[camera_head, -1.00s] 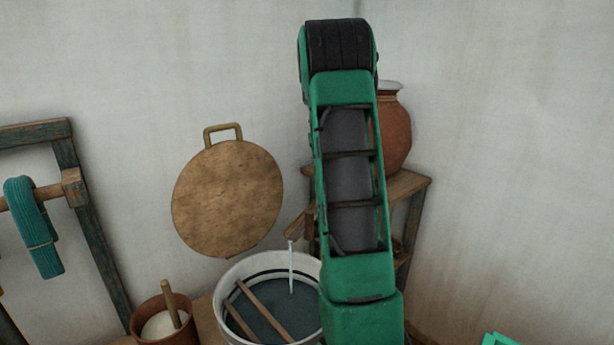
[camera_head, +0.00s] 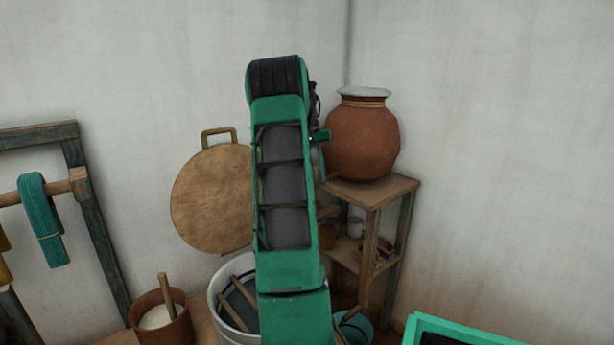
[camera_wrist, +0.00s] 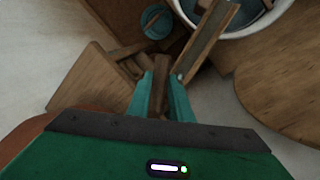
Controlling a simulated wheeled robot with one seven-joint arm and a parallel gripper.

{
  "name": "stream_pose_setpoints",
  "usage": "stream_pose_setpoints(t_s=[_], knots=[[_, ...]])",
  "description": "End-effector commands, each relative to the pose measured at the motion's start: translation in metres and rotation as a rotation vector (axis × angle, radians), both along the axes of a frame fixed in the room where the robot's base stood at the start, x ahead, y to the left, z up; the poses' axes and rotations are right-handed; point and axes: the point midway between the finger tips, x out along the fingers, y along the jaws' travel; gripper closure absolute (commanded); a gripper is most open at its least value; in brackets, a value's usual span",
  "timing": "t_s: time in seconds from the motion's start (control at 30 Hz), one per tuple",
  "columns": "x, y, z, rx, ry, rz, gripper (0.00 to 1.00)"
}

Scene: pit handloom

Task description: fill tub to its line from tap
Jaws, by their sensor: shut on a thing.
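The white tub (camera_head: 214,292) stands low behind my arm in the head view, which hides most of it, including its line and water level. Its rim also shows at the top of the wrist view (camera_wrist: 252,29). A wooden spout (camera_wrist: 208,42) slopes toward the tub; I cannot make out a water stream now. My gripper (camera_wrist: 161,98) is in front of the clay pot (camera_head: 362,140), its fingers shut on a small brown wooden piece (camera_wrist: 160,72) near the spout's upper end, apparently the tap. The fingers are mostly hidden in the head view.
The pot stands on a wooden shelf (camera_head: 385,190). A round brown disc (camera_head: 210,200) hangs on the wall. A brown pot with a stick (camera_head: 160,325) is left of the tub; a teal vessel (camera_head: 355,327) is right of it.

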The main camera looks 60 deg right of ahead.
Motion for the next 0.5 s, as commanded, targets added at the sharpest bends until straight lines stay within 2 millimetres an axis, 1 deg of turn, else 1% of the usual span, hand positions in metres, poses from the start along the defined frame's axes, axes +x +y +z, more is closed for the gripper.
stream_pose_setpoints(t_s=[0.4, 0.43, 0.47, 0.5], knots=[[-0.0019, -0.0013, 0.0018, -0.002, -0.002, -0.01, 1.0], [-0.002, -0.0013, 0.0017, -0.002, -0.002, -0.01, 0.79], [-0.0022, -0.0015, 0.0016, -0.002, -0.002, -0.01, 0.72], [-0.0024, -0.0017, 0.0016, -0.002, -0.002, -0.01, 0.62]])
